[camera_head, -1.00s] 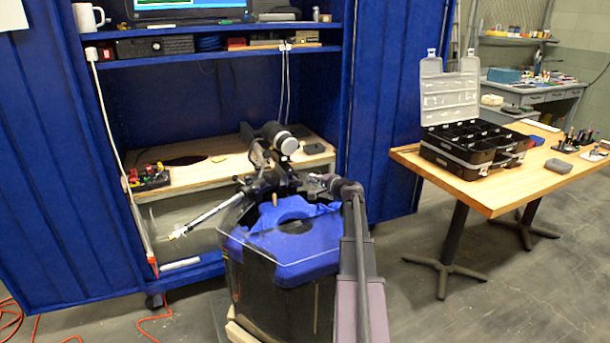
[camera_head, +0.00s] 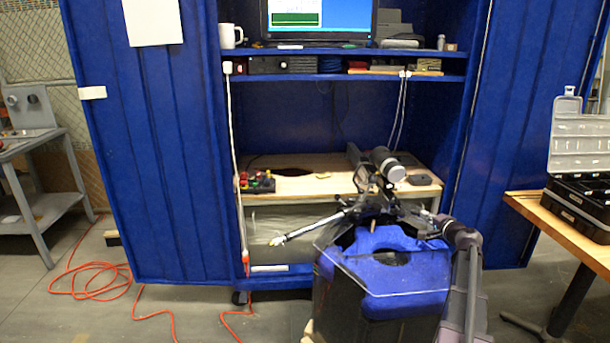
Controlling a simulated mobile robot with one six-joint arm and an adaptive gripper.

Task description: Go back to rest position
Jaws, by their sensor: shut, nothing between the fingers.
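My arm rises from the bottom right of the view and bends left at the top. My gripper (camera_head: 426,222) is at its end, shut and empty, beside the dark mount over the tank. It is small and partly lost against the dark parts behind it. The dark tank (camera_head: 340,305) has a blue top (camera_head: 400,274) with a round opening. A black cylindrical thruster (camera_head: 388,166) with a pale end sits on the mount above the tank. A thin metal rod (camera_head: 310,228) reaches out to the left from the mount.
A blue cabinet (camera_head: 155,160) with a monitor (camera_head: 320,22) and a wooden shelf (camera_head: 310,180) stands behind the tank. A wooden table (camera_head: 560,228) with an open black case (camera_head: 578,210) is at right. Orange cable (camera_head: 105,285) lies on the floor at left. A grey bench (camera_head: 35,150) stands far left.

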